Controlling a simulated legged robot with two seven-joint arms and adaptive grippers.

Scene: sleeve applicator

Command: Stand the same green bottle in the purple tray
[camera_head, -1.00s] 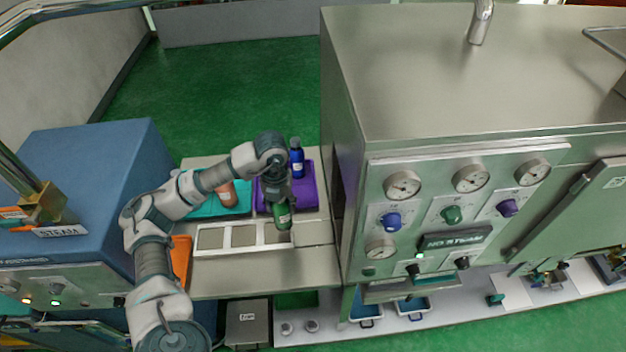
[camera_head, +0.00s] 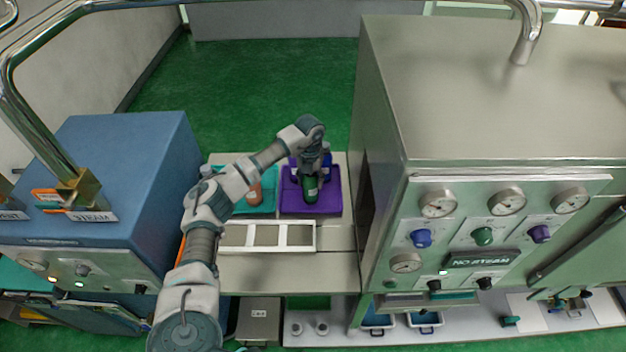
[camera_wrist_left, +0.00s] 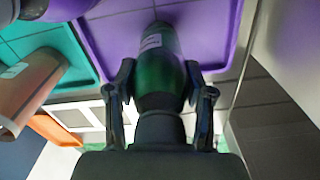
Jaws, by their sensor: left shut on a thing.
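A green bottle (camera_head: 311,190) with a pale label is in my left gripper (camera_head: 312,172). The gripper is shut on it, its fingers on both sides of the bottle's neck end. In the left wrist view the bottle (camera_wrist_left: 160,62) sits between the two dark fingers. The purple tray (camera_head: 331,206) lies beneath and around the bottle in the head view; it also fills the top of the left wrist view (camera_wrist_left: 205,25). I cannot tell whether the bottle's base touches the tray floor. A blue bottle, mostly hidden behind the gripper, is also at the tray. My right gripper is not in view.
A teal tray (camera_head: 268,203) with an orange-brown bottle (camera_head: 255,193) is left of the purple tray. A white three-opening frame (camera_head: 267,249) lies in front. The steel machine (camera_head: 385,150) stands close on the right, the blue machine (camera_head: 140,150) on the left.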

